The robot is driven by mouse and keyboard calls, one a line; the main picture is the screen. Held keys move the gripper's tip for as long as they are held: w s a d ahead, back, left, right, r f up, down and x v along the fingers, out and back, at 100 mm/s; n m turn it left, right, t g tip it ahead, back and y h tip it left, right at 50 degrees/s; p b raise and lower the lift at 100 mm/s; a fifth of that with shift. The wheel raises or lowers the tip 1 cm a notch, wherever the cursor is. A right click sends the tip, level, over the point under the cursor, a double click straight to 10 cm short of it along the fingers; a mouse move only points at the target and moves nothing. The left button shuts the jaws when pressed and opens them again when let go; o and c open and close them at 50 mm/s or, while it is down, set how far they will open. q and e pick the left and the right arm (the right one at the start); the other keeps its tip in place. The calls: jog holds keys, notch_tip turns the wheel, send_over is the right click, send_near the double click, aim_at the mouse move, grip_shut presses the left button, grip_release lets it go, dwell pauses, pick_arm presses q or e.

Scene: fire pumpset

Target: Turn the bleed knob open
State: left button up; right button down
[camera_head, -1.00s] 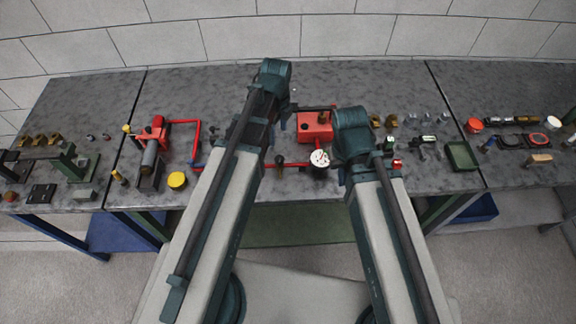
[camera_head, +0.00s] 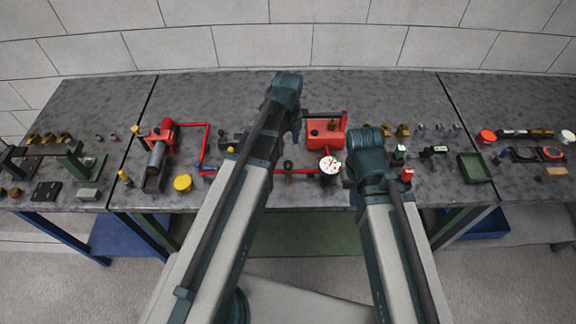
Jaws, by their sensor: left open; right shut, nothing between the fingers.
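The red pump (camera_head: 160,138) stands at the left of the middle bench, and a red pipe (camera_head: 207,145) runs from it toward the middle. A fitting (camera_head: 288,169) and a round white gauge (camera_head: 330,165) sit along the line, in front of a red tank (camera_head: 326,135). I cannot single out the bleed knob among the small parts. My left gripper is mostly hidden by its arm; a dark end part (camera_head: 297,128) shows left of the tank. My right gripper is mostly hidden behind its arm, right of the gauge. No object shows held.
A yellow cap (camera_head: 183,183) stands near the front edge. A small red-topped part (camera_head: 407,175) is right of my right arm. Brass fittings (camera_head: 402,131) stand behind, and a green tray (camera_head: 474,168) lies at right. The wall is close behind the benches.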

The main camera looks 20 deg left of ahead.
aim_at(288, 164)
pick_arm(q)
notch_tip(288, 164, down, 10)
jog(key=b, duration=0.8)
jog(key=shift+r, duration=0.25)
jog(key=shift+r, duration=0.1)
grip_shut()
